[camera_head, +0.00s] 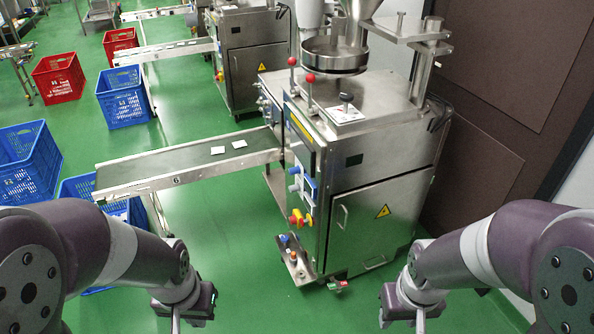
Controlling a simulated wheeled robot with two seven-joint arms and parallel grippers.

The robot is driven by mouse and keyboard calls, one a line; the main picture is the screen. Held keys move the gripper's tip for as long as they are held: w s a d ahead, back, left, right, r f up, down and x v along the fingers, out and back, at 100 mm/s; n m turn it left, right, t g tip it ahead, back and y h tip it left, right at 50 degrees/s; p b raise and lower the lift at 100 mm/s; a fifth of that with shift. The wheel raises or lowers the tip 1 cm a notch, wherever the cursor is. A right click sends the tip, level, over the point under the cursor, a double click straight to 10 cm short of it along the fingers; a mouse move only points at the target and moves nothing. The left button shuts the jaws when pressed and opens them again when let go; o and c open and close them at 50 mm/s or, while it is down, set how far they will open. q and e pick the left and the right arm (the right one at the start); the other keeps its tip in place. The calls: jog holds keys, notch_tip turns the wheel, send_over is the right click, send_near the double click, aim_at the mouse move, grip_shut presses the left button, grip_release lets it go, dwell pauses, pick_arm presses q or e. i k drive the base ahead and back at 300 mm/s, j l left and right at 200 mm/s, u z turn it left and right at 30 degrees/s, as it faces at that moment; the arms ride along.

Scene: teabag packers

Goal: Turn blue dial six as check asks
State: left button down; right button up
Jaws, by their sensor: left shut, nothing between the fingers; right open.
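The steel packing machine (385,205) stands in front of me, with a conveyor marked 6 (176,180) running out to its left. Small blue dials (294,170) show on its left control face, seen at a steep angle. Their settings are too small to read. Red and yellow knobs (300,219) sit below them. My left gripper (176,320) is shut and empty at the bottom edge, left of the machine and apart from it. My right gripper (420,318) is open at the bottom edge, in front of the machine's right side. No check note is legible.
A low bracket with small knobs (295,262) juts from the machine's lower left. Two white teabag packets (239,144) lie on the belt. Blue crates (125,98) and red crates (58,78) stand at the left. Green floor (240,250) is clear between my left gripper and the machine.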

aim_at(295, 170)
jog(key=i+j, duration=0.2)
jog(key=i, duration=0.35)
jog(key=i+j, duration=0.15)
jog(key=i, duration=0.4)
jog(key=i+j, duration=0.2)
jog(key=i, duration=0.3)
jog(key=i+j+u, duration=0.1)
jog(key=i, duration=0.45)
